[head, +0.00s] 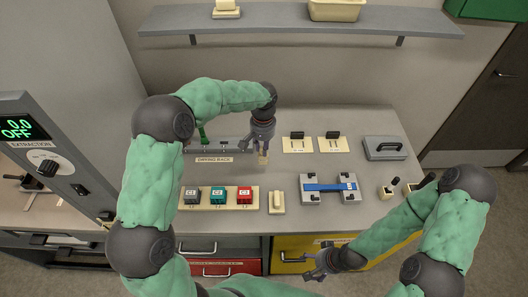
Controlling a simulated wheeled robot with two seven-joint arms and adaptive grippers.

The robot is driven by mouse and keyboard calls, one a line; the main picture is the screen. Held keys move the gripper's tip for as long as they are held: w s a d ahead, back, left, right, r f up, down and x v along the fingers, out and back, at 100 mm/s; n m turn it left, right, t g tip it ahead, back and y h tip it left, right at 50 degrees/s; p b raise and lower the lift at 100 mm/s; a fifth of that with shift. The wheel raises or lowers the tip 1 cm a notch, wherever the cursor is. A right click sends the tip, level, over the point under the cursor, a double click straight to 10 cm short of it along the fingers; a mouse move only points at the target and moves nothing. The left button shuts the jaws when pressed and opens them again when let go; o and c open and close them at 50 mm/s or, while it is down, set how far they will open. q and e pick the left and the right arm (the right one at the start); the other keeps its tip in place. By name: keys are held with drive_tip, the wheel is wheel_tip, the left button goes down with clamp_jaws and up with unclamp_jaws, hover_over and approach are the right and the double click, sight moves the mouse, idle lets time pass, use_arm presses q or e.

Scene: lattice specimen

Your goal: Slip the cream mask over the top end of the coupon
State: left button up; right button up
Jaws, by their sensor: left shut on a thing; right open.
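My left gripper (263,137) points down over the grey bench, just right of the drying rack. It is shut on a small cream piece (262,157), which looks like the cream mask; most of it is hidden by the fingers. I cannot tell whether it touches anything below. A blue strip (325,187), possibly the coupon, lies flat across a grey two-block fixture (350,195), to the right of and nearer than my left gripper. My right gripper (320,265) is open and empty, low in front of the bench's drawers.
The drying rack (214,160) is partly hidden by my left arm. Grey, teal and red blocks (218,195) stand in a cream tray, beside a cream holder (277,203). Two black-handled cream plates (314,146) and a grey handled case (385,148) stand at the back right.

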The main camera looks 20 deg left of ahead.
use_arm(q)
drive_tip(key=shift+w+a+f, duration=0.15)
drive_tip(key=shift+w+f, duration=0.5)
drive_tip(key=shift+f, duration=0.75)
drive_tip(key=shift+w+a+f, duration=0.1)
drive_tip(key=shift+w+f, duration=0.6)
drive_tip(key=shift+f, duration=0.65)
drive_tip(key=shift+w+a+f, duration=0.15)
drive_tip(key=shift+w+f, duration=0.5)
drive_tip(key=shift+f, duration=0.75)
drive_tip(key=shift+b, duration=0.3)
drive_tip(key=shift+f, duration=0.2)
drive_tip(key=o, duration=0.9)
drive_tip(key=shift+r, duration=0.2)
